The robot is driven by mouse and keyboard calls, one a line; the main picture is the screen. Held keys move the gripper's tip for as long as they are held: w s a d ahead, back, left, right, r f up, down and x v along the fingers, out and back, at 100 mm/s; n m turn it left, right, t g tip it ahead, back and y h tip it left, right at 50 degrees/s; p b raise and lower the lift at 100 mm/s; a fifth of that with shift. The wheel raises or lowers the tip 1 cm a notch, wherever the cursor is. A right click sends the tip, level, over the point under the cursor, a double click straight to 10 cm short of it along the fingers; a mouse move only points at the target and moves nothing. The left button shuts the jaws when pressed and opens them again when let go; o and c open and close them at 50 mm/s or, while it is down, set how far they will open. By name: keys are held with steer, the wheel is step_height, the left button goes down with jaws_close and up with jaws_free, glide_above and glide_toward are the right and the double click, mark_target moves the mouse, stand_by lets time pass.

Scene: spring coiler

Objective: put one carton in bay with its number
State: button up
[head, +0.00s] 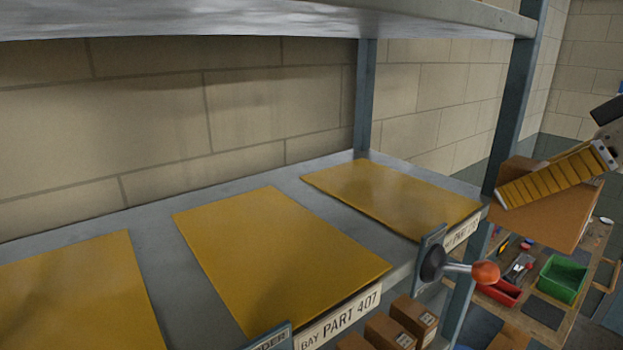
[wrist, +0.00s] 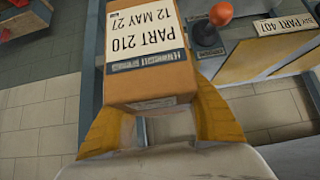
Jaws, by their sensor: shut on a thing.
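My gripper (head: 553,180) is at the right of the head view, out in front of the shelf's right post. Its yellow fingers are shut on a brown carton (head: 560,218). In the wrist view the carton (wrist: 150,85) has a white label reading PART 210, 12 MAY 27. On the shelf, the middle bay (head: 280,255) has a yellow mat and a plate (head: 338,318) reading BAY PART 407. The right bay (head: 395,197) has an empty yellow mat; its plate (head: 461,232) is partly hidden and its number is unclear. The left bay (head: 80,295) is also empty.
A lever with an orange knob (head: 485,272) sticks out from the shelf front between the middle and right bays. An upper shelf (head: 250,18) and a blue-grey post (head: 515,100) bound the space. Several cartons (head: 413,318) stand below. A green bin (head: 563,279) is on the bench.

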steer(key=w+a+p, duration=0.1)
steer(key=w+a, duration=0.2)
steer(key=w, duration=0.1)
steer(key=w+a+p, duration=0.1)
steer(key=w+a, duration=0.2)
steer(key=w, duration=0.2)
steer(key=w+a+p, duration=0.1)
steer(key=w+a, duration=0.3)
steer(key=shift+w+r, duration=0.1)
steer(key=shift+w, duration=0.15)
steer(key=f, duration=0.1)
steer(key=p, duration=0.1)
steer(key=w+f, duration=0.1)
steer(key=shift+a+f, duration=0.3)
steer(key=shift+s+f, duration=0.1)
steer(key=shift+f, duration=0.4)
steer(key=o, duration=1.4)
steer(key=shift+f, duration=0.15)
steer(key=shift+c, duration=0.2)
steer(key=shift+r, duration=0.25)
steer(key=b+v, duration=0.1)
steer(key=v, duration=1.1)
